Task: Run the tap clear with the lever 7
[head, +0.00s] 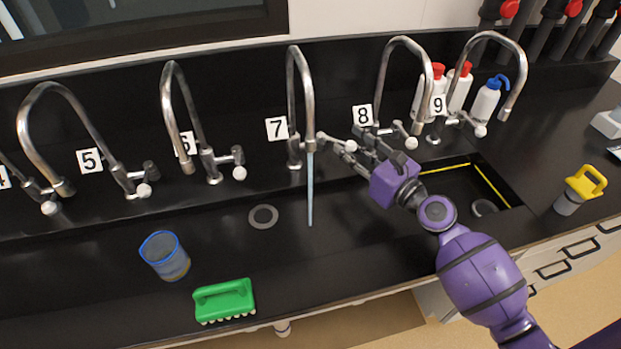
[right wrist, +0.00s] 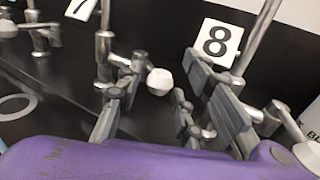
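Tap 7 (head: 308,100) is a chrome gooseneck beside the "7" label (head: 277,128). A pale blue stream (head: 310,190) runs down from its spout. Its lever ends in a white knob (head: 350,146), which also shows in the right wrist view (right wrist: 158,80). My right gripper (head: 360,147) reaches in from the right at this lever. In the right wrist view its fingers (right wrist: 167,72) are spread apart, with the white knob between them in the picture. I cannot tell whether a finger touches the lever. My left gripper is out of view.
Tap 8 (head: 382,75), with its "8" label (right wrist: 215,42), stands close to the right of my gripper. Tap 6 (head: 168,110) stands left. A blue-rimmed cup (head: 165,257) and a green brush (head: 224,300) sit at the front left. White bottles (head: 484,101) stand behind tap 9.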

